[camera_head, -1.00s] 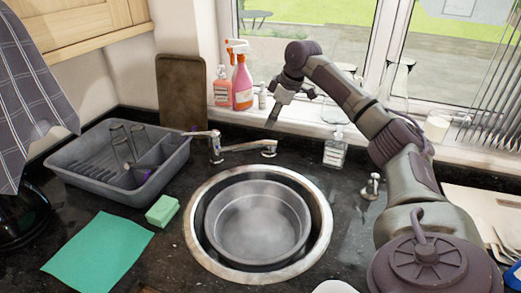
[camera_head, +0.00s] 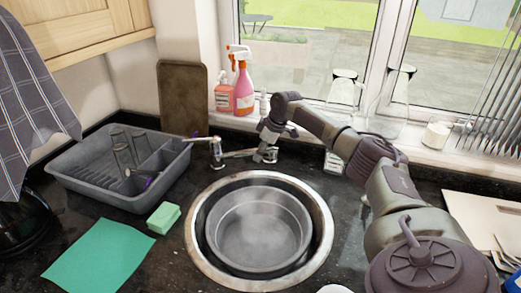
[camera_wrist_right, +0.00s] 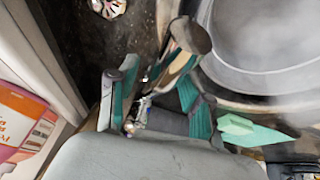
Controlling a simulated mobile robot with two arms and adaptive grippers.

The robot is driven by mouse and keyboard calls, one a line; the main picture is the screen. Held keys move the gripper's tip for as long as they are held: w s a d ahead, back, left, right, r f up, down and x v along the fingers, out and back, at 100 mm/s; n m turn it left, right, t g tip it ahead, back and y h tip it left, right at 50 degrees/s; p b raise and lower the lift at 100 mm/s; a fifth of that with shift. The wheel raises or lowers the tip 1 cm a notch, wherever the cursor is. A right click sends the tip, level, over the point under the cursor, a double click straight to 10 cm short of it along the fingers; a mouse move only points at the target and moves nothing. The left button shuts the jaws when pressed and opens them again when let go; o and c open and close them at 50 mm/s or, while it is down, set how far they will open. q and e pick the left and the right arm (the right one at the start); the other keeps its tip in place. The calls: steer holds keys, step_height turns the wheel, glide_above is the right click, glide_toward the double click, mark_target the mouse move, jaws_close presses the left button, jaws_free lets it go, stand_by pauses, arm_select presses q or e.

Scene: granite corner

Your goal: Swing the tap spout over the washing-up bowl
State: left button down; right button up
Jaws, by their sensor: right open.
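The chrome tap (camera_head: 216,152) stands behind the sink, its lever pointing left. Its spout (camera_head: 236,153) runs right along the back of the sink, with its end behind the rim. The grey round washing-up bowl (camera_head: 258,236) sits in the round steel sink, hazy inside. My right gripper (camera_head: 266,154) is open at the spout's end, coming from above. In the right wrist view, the spout (camera_wrist_right: 176,66) shows between the green-padded fingers of my right gripper (camera_wrist_right: 160,95); contact cannot be told. The bowl (camera_wrist_right: 275,35) is at upper right there. My left gripper is not in view.
A grey dish rack (camera_head: 85,178) with glasses stands at left, close to the tap lever. A green sponge (camera_head: 164,218) and green cloth (camera_head: 98,260) lie left of the sink. Spray and soap bottles (camera_head: 243,93) stand on the sill behind my gripper.

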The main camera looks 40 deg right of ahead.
steer(key=shift+w+f, duration=0.1)
steer(key=shift+f, duration=0.25)
jaws_close()
